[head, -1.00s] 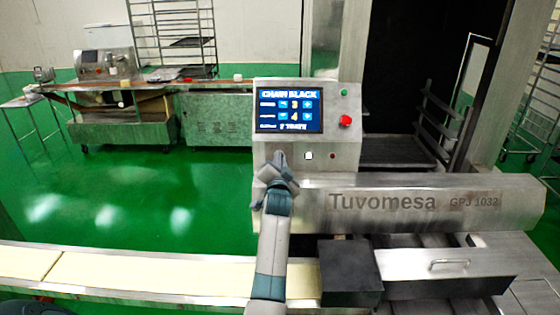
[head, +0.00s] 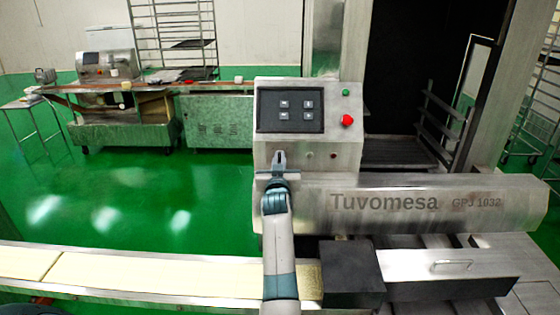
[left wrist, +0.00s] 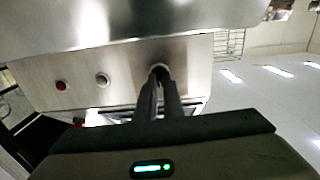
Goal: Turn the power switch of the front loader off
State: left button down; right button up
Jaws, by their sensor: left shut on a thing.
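The front loader (head: 300,214), a steel machine marked Tuvomesa GPJ 1032, has a control box whose screen (head: 290,110) is dark, with only faint grey key marks. My left gripper (head: 279,158) is at the lower left of the box's front. It is shut on the power switch, which is mostly hidden by the fingers. In the left wrist view, the two close fingers (left wrist: 160,88) meet the small round switch (left wrist: 160,69) on the steel panel. The small round button (head: 308,155) right of the gripper is unlit. My right gripper is out of view.
A red knob (head: 347,121) and a green button (head: 346,92) sit right of the screen. A conveyor (head: 150,284) with pale slabs runs along the front left. Green floor (head: 130,195) lies open behind it. A dark box (head: 352,268) stands at the machine's front.

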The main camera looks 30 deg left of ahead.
pick_arm(q)
jog(key=n, duration=0.5)
jog(key=shift+s+a+n, duration=0.1)
jog(key=shift+n, duration=0.2)
jog(key=n, duration=0.2)
jog(key=shift+f+n+p, duration=0.1)
jog(key=shift+n+p, duration=0.2)
jog(key=shift+n, duration=0.3)
jog(key=c, duration=1.9)
grip_release()
jog(key=shift+o, duration=0.2)
jog(key=shift+a, duration=0.1)
